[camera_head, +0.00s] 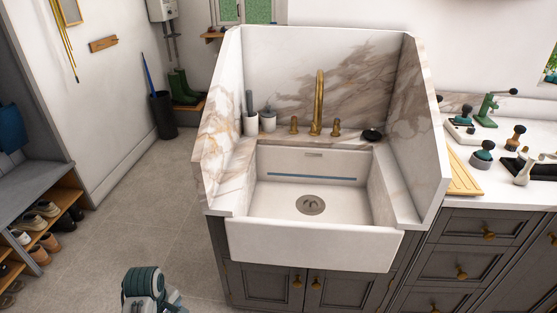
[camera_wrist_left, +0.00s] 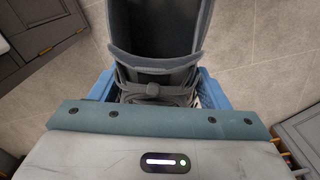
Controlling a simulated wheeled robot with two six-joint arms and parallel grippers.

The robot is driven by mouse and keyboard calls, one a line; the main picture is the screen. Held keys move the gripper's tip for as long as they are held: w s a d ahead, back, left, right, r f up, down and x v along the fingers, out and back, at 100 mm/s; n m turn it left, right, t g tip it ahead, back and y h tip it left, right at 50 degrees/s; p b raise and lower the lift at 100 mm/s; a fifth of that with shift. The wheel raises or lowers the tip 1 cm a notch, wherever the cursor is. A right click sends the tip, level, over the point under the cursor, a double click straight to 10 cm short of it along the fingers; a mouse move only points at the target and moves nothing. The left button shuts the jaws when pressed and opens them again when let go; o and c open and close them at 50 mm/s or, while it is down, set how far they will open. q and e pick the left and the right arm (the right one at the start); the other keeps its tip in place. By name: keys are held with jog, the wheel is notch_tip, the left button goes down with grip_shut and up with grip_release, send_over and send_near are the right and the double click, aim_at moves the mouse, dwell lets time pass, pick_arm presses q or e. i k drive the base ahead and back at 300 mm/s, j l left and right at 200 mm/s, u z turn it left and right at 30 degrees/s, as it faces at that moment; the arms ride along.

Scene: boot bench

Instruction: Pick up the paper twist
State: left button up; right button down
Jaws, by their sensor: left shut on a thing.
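I cannot make out a paper twist in either view. My left gripper (camera_wrist_left: 156,90) shows in the left wrist view, with blue fingers on either side of a dark grey boot-like thing (camera_wrist_left: 155,50). It is shut on this thing, which has an open top, a rim and a knotted strap or lace near the gripper. The inside is dark, and I cannot tell what is in it. The gripper and the held thing do not show in the head view. My right gripper is in neither view.
A white sink (camera_head: 310,240) with marble walls stands in the middle, empty. Boot-care tools and a wooden board (camera_head: 463,178) are on the right counter. Shoes fill a rack (camera_head: 65,197) at left. Green boots (camera_head: 181,87) stand at the back. The tiled floor at left is clear.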

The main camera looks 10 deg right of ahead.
aim_at(523, 179)
jog(key=k+z, duration=0.1)
jog(key=z, duration=0.25)
jog(key=k+z, duration=0.1)
jog(key=z, duration=0.3)
jog(key=l+z, duration=0.1)
jog(key=z, duration=0.25)
jog(key=i+l+z, duration=0.1)
jog(key=l, duration=0.25)
jog(key=i+l, duration=0.1)
jog(key=l, duration=0.25)
jog(key=i+l+z, duration=0.15)
jog(key=l, duration=0.55)
jog(key=i+l+z, duration=0.15)
jog(key=i+l, duration=0.05)
jog(key=l, duration=0.15)
